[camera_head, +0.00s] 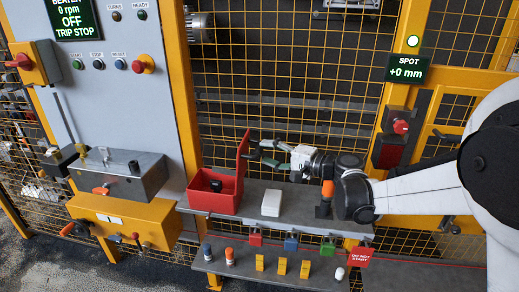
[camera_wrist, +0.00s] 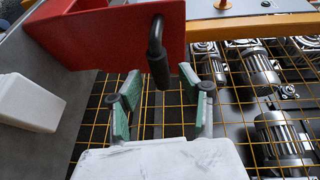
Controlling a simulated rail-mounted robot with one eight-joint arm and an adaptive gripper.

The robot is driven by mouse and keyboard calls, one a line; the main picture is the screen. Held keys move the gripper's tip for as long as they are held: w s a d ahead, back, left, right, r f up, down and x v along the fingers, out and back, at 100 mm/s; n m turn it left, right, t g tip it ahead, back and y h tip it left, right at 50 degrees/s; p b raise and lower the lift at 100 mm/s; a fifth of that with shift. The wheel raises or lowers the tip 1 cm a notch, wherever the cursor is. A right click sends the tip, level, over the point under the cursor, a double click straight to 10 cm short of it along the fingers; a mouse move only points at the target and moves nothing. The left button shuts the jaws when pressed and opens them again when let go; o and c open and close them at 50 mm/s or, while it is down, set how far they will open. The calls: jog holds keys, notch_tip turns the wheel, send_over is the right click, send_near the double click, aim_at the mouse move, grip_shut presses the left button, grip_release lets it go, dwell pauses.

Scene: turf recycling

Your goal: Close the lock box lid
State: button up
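The red lock box (camera_head: 213,192) stands on the grey shelf with its lid (camera_head: 242,160) raised nearly upright on its right side. A small dark object (camera_head: 216,185) lies inside. In the wrist view, the red lid (camera_wrist: 100,35) fills the upper left, with a dark handle (camera_wrist: 156,45) on its face. My gripper (camera_head: 263,155) is right of the lid and points toward it. Its green-padded fingers, seen in the wrist view (camera_wrist: 160,84), are apart. The handle's lower end appears between the fingertips; I cannot tell whether anything touches. Nothing is held.
A white block (camera_head: 271,203) sits on the shelf (camera_head: 300,212) right of the box; it also shows in the wrist view (camera_wrist: 30,102). Coloured padlocks (camera_head: 291,243) hang along the front edge. Yellow mesh fencing (camera_head: 290,80) stands behind. A grey control panel (camera_head: 110,110) rises at left.

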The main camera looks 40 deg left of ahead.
aim_at(260, 150)
jog(key=shift+s+a+f, duration=0.1)
jog(key=shift+a+f, duration=0.05)
jog(key=shift+a, duration=1.6)
jog(key=shift+c, duration=0.5)
grip_shut()
